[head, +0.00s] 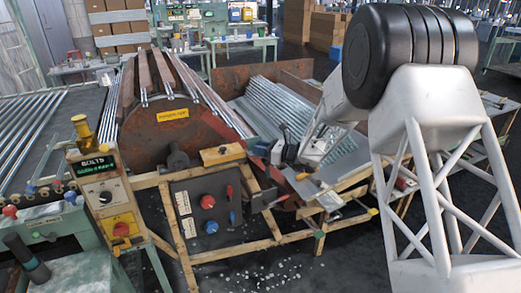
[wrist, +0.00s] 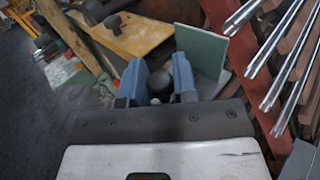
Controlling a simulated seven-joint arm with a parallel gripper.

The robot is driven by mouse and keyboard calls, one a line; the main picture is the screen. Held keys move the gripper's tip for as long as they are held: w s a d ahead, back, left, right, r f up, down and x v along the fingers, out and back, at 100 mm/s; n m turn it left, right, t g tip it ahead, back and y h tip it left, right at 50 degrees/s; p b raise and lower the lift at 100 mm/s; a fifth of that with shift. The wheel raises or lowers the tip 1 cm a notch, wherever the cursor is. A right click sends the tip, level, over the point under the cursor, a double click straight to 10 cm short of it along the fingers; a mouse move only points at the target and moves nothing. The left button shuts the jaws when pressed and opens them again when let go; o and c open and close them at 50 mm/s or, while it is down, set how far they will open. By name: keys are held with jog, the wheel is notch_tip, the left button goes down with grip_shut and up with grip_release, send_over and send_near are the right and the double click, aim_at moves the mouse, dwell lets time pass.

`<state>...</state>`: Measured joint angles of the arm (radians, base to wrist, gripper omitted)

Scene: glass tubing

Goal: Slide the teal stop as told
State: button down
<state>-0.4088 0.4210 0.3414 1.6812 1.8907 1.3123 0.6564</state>
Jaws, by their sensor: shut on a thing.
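The teal stop (wrist: 203,48) shows in the wrist view as a flat upright plate just beyond my fingers, to the right of centre. A dark round knob (wrist: 161,83) sits between my gripper's two blue fingers (wrist: 160,85), and the gripper is shut on it. Whether the knob joins the teal plate is hidden by the fingers. In the head view my gripper (head: 278,153) is low over the wooden-framed bench, right of the big rusty drum. The stop is too small and covered there to make out clearly.
A yellow-brown wooden block (wrist: 137,36) with a dark knob lies left of the stop. Bright glass tubes (wrist: 262,45) and rusty bars are close on the right. In the head view a dark control panel (head: 206,213) stands in front of the rusty drum (head: 165,135).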

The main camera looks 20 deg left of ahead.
aim_at(251, 142)
jog(key=shift+w+a+r, duration=0.1)
jog(key=shift+w+a, duration=1.3)
jog(key=c, duration=1)
grip_release()
jog(key=shift+o, duration=0.2)
jog(key=d, duration=0.7)
jog(key=shift+d, duration=0.4)
